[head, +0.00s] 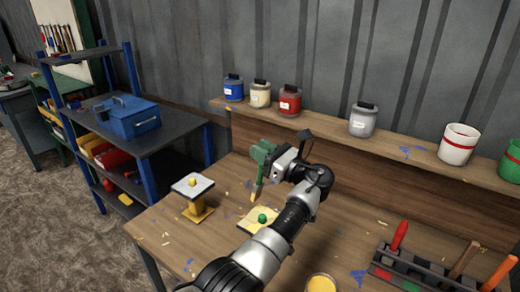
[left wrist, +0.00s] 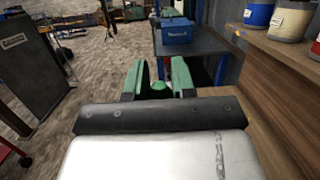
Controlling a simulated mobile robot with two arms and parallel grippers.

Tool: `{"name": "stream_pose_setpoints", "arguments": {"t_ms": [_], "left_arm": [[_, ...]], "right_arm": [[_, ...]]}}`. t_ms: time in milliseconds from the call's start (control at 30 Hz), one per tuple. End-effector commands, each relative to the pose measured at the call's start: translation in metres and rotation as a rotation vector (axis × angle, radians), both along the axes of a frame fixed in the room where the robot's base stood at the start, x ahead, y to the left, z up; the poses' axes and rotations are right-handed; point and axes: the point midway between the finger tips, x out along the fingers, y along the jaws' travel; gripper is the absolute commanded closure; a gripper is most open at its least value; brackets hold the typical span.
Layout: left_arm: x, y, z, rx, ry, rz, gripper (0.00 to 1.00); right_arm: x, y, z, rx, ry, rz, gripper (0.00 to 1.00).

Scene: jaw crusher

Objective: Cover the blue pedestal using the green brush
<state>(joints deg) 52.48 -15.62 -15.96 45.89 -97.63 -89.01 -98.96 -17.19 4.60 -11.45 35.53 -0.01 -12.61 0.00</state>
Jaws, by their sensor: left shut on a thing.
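My left gripper (head: 262,158), with green fingers, is shut on the green brush (head: 257,190), held above the workbench with its tan bristles pointing down. In the left wrist view the green handle end (left wrist: 159,87) shows between the fingers. A pedestal (head: 197,212) with a yellow stem, a pale grey top and a yellow knob stands left of the brush. A second low piece (head: 250,225) with a yellow top and a green knob lies below the brush, partly hidden by my arm. I see no clearly blue pedestal. My right gripper is out of view.
An open can of yellow paint (head: 321,284) stands at the bench's front edge. A dark rack (head: 410,268) with several handled tools is at right. Several jars and pots, including a red jar (head: 289,101), line the back shelf. A blue toolbox (head: 128,117) sits on a side shelf.

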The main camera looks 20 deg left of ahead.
Motion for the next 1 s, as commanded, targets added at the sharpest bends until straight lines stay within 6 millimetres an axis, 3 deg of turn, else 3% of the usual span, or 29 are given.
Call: {"name": "stream_pose_setpoints", "arguments": {"t_ms": [333,700,1000], "left_arm": [[0.000,0.001,-0.002,0.000,0.000,0.000,1.00],[0.000,0.000,-0.036,0.000,0.001,0.000,1.00],[0.000,0.000,-0.034,0.000,0.000,0.000,1.00]], "right_arm": [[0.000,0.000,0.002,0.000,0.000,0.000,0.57],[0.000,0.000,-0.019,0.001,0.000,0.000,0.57],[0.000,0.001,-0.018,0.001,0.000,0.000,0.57]]}}
